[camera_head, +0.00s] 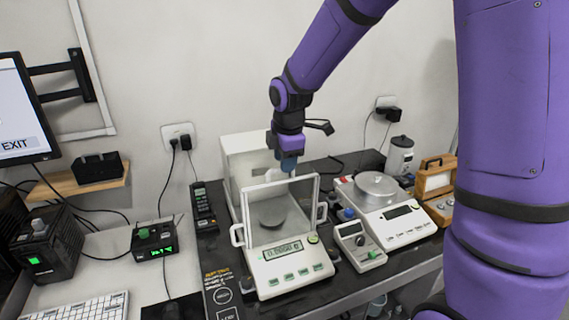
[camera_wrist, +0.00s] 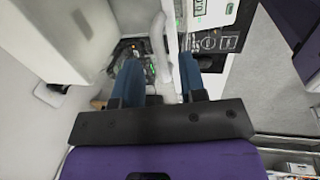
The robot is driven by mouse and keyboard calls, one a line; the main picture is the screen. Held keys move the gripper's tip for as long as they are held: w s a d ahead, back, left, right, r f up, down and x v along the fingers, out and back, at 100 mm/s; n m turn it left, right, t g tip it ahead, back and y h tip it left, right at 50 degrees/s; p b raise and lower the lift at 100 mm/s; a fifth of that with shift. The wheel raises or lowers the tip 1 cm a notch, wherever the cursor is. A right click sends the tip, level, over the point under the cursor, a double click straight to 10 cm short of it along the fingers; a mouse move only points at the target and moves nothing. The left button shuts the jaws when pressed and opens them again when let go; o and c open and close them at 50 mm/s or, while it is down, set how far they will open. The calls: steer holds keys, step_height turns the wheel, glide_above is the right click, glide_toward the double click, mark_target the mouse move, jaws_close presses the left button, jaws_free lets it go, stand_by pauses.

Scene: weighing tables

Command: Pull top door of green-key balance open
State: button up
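The green-key balance (camera_head: 288,273) stands on the dark table, with a glass weighing chamber, a round pan (camera_head: 270,211) and a lit display. A white side handle (camera_head: 238,236) shows at its left. My gripper (camera_head: 287,164) is above the chamber's top, fingers pointing down. In the wrist view, its two blue fingers (camera_wrist: 159,66) are clearly apart. A white bar (camera_wrist: 160,45), which looks like the top door's handle, lies between them, with a gap on its left. I cannot tell whether the right finger touches anything. The top door's edge is mostly hidden in the head view.
A second balance (camera_head: 392,222) and a small meter (camera_head: 358,243) stand to the right. A black handset (camera_head: 203,205) is to the left. A wooden-framed box (camera_head: 436,178) and a white jar (camera_head: 400,156) are at the back right.

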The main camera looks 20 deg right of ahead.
steer(key=shift+w+f, duration=0.1)
steer(key=shift+f, duration=0.7)
steer(key=shift+c, duration=0.2)
jaws_close()
steer(key=shift+w, duration=0.1)
glide_above(269, 158)
steer(key=w, duration=0.4)
steer(key=shift+w, duration=0.1)
